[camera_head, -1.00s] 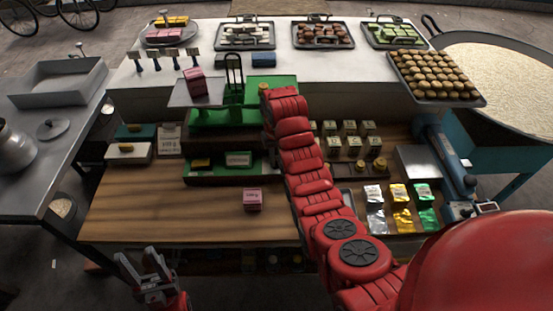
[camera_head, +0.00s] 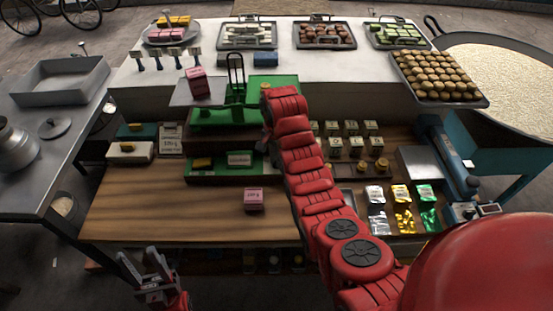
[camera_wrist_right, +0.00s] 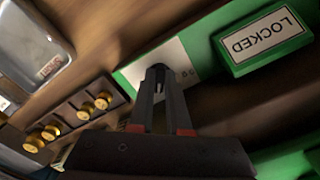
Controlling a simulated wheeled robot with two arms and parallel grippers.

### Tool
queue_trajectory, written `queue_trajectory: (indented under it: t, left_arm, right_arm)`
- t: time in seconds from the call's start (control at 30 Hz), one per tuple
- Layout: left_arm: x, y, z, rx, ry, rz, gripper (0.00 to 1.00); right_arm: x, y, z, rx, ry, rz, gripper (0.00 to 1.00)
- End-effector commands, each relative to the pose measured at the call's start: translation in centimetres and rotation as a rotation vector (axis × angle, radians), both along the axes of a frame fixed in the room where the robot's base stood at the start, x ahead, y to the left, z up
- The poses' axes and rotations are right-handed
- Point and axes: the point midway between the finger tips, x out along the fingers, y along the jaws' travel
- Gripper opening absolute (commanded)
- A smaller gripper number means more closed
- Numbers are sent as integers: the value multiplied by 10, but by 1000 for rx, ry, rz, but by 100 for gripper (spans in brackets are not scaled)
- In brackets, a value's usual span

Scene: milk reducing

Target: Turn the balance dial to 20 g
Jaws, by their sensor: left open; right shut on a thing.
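The green balance (camera_head: 222,117) stands at the back of the wooden counter, with a pink box (camera_head: 196,82) on its left pan. My right gripper (camera_wrist_right: 162,78) is shut at a pale plate (camera_wrist_right: 184,58) on the balance's green base. The dial is mostly hidden between its fingers, and its reading cannot be made out. A green sign reading LOCKED (camera_wrist_right: 264,40) is beside the plate. In the head view, my right arm covers the dial area. My left gripper (camera_head: 145,262) is open and empty in front of the counter, at the lower left.
Another pink box (camera_head: 253,199) sits on the wooden counter (camera_head: 150,215). Brass weights (camera_wrist_right: 95,104) stand in a rack near my right gripper. Foil packets (camera_head: 400,195) lie at the right. The counter's left front is clear.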

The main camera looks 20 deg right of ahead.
Motion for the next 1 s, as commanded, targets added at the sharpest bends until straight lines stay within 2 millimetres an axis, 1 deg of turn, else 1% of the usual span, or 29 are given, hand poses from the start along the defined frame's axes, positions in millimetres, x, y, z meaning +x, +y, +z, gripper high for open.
queue_trajectory:
  t: [0.2, 0.5, 0.73, 1.0]
  left_arm:
    - [0, 0, -2, 0, 0, 0, 50]
    - [0, 0, -4, 0, 0, 0, 50]
    - [0, 0, -4, 0, 0, 0, 50]
    - [0, 0, -4, 0, 0, 0, 50]
  right_arm:
    - [0, 1, -1, 0, 1, -180, 0]
    - [1, 1, -1, -1, 1, -352, 0]
    - [2, 1, -1, -1, 1, -412, 0]
    - [2, 1, -1, -1, 1, -425, 0]
